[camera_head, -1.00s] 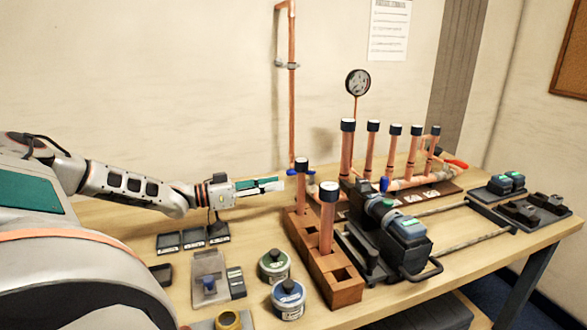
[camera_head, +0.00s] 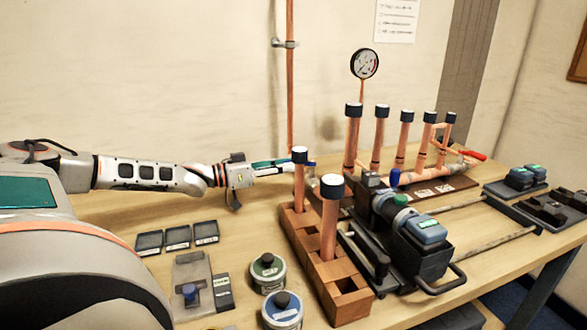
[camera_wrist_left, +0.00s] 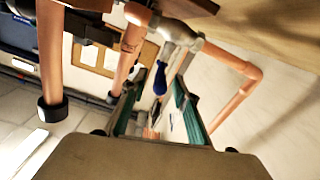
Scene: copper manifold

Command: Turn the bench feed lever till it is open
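My left gripper (camera_head: 288,164) reaches in from the left, above the bench and behind the front capped copper tube, which hides its tips in the head view. In the left wrist view its two green-lined fingers (camera_wrist_left: 155,108) are apart, with nothing clamped between them. A blue lever (camera_wrist_left: 160,78) on a grey valve body (camera_wrist_left: 178,30) shows ahead, in the gap between the fingers; contact cannot be told. A blue part (camera_head: 311,165) shows just right of the fingertips in the head view. Another blue handle (camera_head: 394,177) is on the manifold. My right gripper is not in view.
A wooden block (camera_head: 345,283) with capped copper tubes stands in front of the gripper. The manifold's upright copper pipes (camera_head: 406,140), a gauge (camera_head: 365,64) and a red lever (camera_head: 473,155) are farther right. Small black trays (camera_head: 178,237) and tins (camera_head: 268,270) lie in front.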

